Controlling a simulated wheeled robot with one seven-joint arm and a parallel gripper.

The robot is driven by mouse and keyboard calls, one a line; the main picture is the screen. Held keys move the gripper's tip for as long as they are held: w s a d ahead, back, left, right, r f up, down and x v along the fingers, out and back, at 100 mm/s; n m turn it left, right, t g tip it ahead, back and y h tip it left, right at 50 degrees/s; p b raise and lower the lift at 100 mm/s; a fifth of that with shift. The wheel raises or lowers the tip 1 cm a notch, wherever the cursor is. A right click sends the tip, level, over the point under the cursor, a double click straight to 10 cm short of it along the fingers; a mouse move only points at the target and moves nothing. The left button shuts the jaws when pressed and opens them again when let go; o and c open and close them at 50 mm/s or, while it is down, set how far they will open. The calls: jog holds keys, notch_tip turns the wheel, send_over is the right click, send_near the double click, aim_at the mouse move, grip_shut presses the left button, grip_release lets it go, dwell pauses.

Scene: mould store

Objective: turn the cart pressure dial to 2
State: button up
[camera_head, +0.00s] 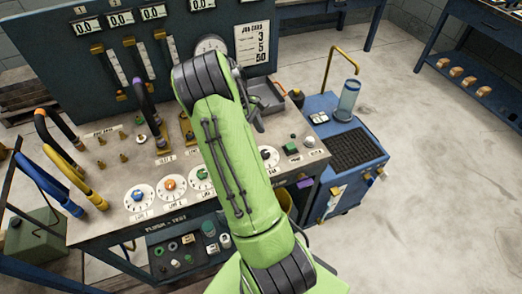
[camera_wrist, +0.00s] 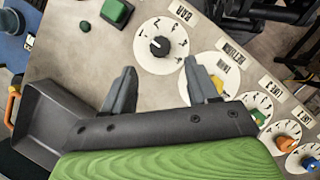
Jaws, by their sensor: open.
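A round white dial with a black knob (camera_wrist: 160,46) is in the upper middle of the wrist view, beside a label that seems to read BAR. In the head view, a black-knobbed dial (camera_head: 268,155) lies just right of my arm. Which dial belongs to the cart is not clear, and the number its knob points at is too small to read. My gripper (camera_wrist: 160,70) is open and empty, its two fingers apart on either side below the black knob, not visibly touching it. In the head view my arm hides most of the gripper.
Dials with green (camera_wrist: 258,114), orange (camera_wrist: 285,143) and blue (camera_wrist: 311,163) knobs line the bench. A partly hidden dial (camera_wrist: 212,66) lies behind the right finger. A green button (camera_wrist: 116,12) and a grey tray (camera_wrist: 50,118) are near. A blue cart (camera_head: 320,103) stands right of the bench.

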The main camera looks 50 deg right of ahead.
aim_at(264, 152)
jog(key=b+x, duration=0.1)
jog(key=x, duration=0.6)
jog(key=shift+a, duration=0.1)
jog(key=shift+r, duration=0.1)
jog(key=shift+c, duration=0.4)
jog(key=c, duration=1)
